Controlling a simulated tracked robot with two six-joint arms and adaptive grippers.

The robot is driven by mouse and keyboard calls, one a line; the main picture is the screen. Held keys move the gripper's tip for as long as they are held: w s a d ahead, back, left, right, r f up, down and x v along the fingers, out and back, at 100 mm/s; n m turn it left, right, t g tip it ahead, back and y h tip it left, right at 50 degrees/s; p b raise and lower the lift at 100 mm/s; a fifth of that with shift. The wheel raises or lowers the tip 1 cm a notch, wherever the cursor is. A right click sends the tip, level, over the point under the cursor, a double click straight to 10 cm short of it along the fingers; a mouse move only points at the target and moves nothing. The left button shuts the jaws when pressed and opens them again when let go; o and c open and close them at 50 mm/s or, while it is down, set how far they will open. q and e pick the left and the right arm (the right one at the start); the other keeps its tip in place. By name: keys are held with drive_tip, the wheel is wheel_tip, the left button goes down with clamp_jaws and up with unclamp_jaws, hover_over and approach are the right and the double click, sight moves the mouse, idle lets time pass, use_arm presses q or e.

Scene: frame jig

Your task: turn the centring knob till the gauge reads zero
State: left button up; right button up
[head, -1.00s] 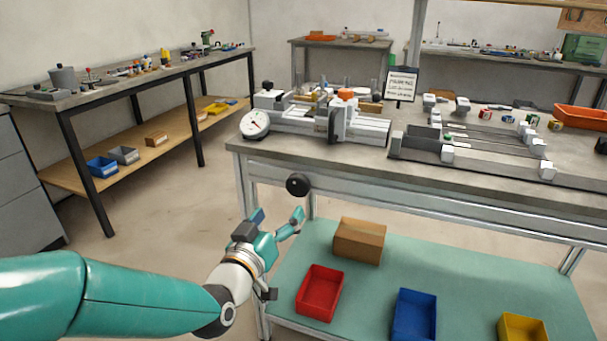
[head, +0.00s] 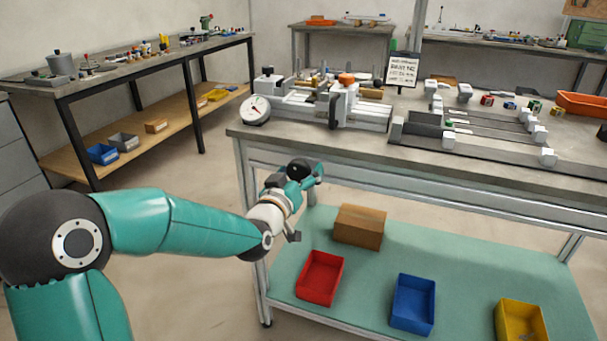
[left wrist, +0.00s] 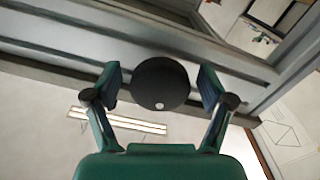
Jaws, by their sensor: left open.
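The centring knob (head: 300,168) is a round black knob on the front of the bench, below the top's edge. In the left wrist view the knob (left wrist: 161,83) sits between the two open fingers, with a pale dot low on its face. My left gripper (left wrist: 160,88) is open around it, with a visible gap on each side. In the head view my left gripper (head: 305,179) is at the knob and partly overlaps it. The gauge (head: 255,110) is a white dial at the bench's left end; its reading is too small to tell. My right gripper is out of view.
The grey jig (head: 360,115) stands on the bench top, with a sign (head: 402,71) behind it. The lower shelf (head: 380,250) holds a cardboard box (head: 359,227) and red (head: 320,278), blue (head: 412,303) and yellow (head: 520,320) bins. The floor left of the bench is clear.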

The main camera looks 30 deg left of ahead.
use_arm(q)
drive_tip(key=c, duration=1.2)
drive_tip(key=shift+o, duration=0.2)
drive_tip(key=shift+m+b, duration=0.55)
drive_tip(key=shift+m, duration=0.05)
drive_tip(key=o, duration=1.2)
drive_tip(key=shift+c, duration=0.2)
drive_tip(key=v, duration=1.2)
